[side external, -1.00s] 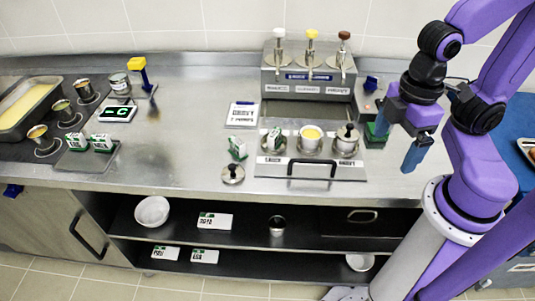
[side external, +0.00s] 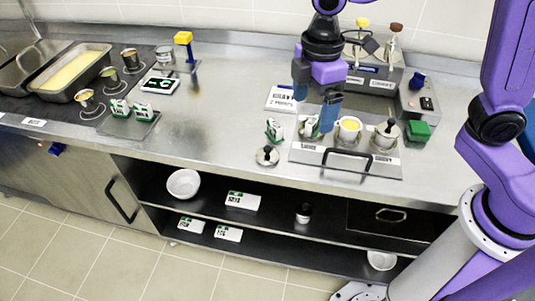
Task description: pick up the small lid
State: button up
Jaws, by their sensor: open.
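A small round metal lid (side external: 267,156) with a black knob lies on the steel counter near its front edge, left of the pot holder. A second lid (side external: 387,129) with a dark knob sits on the right pot of the holder. My gripper (side external: 315,99) has its two blue fingers apart with nothing visible between them. It hangs above the left part of the pot holder, up and to the right of the loose lid. Its near finger hides part of the left pot.
A green-and-white tent card (side external: 273,129) stands just behind the loose lid. The holder has a black front handle (side external: 347,160) and an open pot with yellow contents (side external: 349,127). Dispensers with knobs (side external: 394,45) rise behind. The counter left of the lid is clear.

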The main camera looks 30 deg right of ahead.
jog(key=w+a+f+n, duration=0.2)
jog(key=w+a, duration=0.3)
jog(key=w, duration=0.4)
send_over(267, 147)
jog(key=f, duration=1.1)
jog(key=shift+s+a+f, duration=0.15)
jog(key=shift+s+f, duration=0.05)
jog(key=shift+s, duration=0.1)
jog(key=shift+w+f, duration=0.2)
jog(key=shift+f, duration=2.65)
jog(key=c, duration=1.1)
